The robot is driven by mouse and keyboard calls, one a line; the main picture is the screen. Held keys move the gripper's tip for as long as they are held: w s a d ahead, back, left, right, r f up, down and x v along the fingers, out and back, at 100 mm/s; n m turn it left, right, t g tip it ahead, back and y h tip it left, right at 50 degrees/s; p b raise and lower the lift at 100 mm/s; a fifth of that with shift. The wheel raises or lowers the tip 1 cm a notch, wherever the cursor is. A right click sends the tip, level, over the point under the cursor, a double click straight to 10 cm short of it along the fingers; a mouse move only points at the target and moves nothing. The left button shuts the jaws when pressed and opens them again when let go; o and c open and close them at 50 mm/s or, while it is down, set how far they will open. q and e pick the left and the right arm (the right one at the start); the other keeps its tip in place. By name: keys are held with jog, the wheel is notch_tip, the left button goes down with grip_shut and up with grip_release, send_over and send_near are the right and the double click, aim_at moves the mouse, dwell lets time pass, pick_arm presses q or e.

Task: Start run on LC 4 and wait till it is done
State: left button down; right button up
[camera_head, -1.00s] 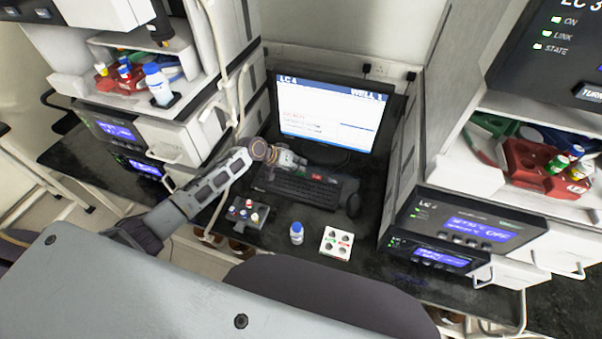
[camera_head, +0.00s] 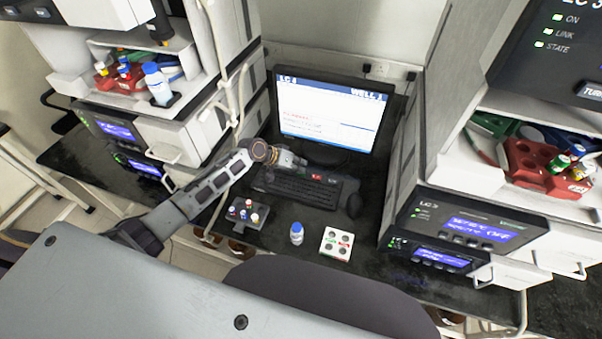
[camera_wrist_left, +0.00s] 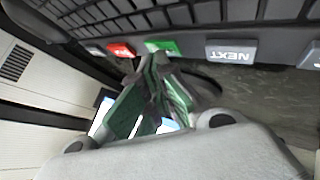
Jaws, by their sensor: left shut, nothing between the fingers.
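The monitor (camera_head: 333,120) stands at the back of the bench with a lit page; its header reads LC with a digit too small to be sure of, and WELL 1. The black keyboard (camera_head: 300,190) lies in front of it. In the left wrist view, a red key (camera_wrist_left: 121,50), a green key (camera_wrist_left: 162,47) and a grey NEXT key (camera_wrist_left: 232,52) line its edge. My left gripper (camera_head: 302,162) is shut and empty over the keyboard's back edge; its green fingers (camera_wrist_left: 150,95) show near the green key. Contact is not clear. My right gripper is out of view.
A black mouse (camera_head: 354,205) lies right of the keyboard. A dark vial rack (camera_head: 246,215), a blue-capped bottle (camera_head: 297,233) and a white block (camera_head: 336,244) stand in front. Instrument stacks (camera_head: 455,235) flank the bench on both sides.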

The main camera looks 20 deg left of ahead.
pick_arm(q)
jog(key=shift+r, duration=0.1)
jog(key=shift+r+p, duration=0.75)
jog(key=shift+p, duration=0.05)
jog(key=shift+r+p, duration=2.25)
jog(key=shift+r, duration=0.25)
